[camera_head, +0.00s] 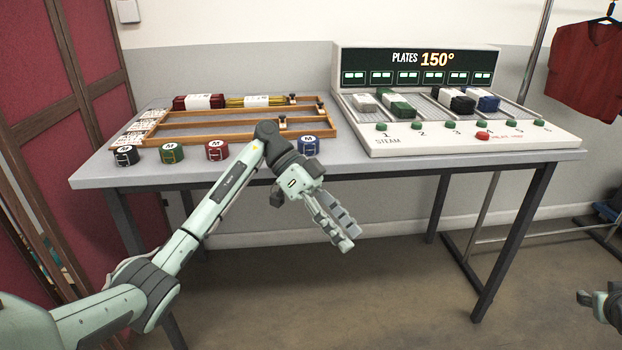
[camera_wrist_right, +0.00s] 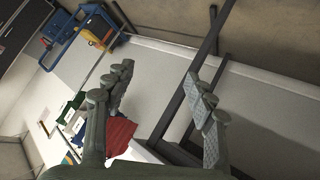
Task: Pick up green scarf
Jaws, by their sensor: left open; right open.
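A folded green bundle with a white band (camera_head: 397,106) lies on the second plate of the steam machine (camera_head: 450,142). A green roll with a white M label (camera_head: 171,153) stands at the table's front edge; I cannot tell for sure which of the two is the scarf, though the bundle looks more like folded cloth. My left gripper (camera_head: 346,233) is open and empty in front of the table's front edge, below and left of the machine. My right gripper (camera_head: 597,301) shows at the right edge; in the wrist view its fingers (camera_wrist_right: 160,70) are apart with nothing between them.
White, black and blue bundles (camera_head: 487,101) share the machine's plates. A wooden rack (camera_head: 215,143) holds red and yellow bundles. Black, red and blue rolls (camera_head: 308,146) line the table's (camera_head: 95,178) front. A red garment (camera_head: 585,70) hangs at right. The floor before the table is clear.

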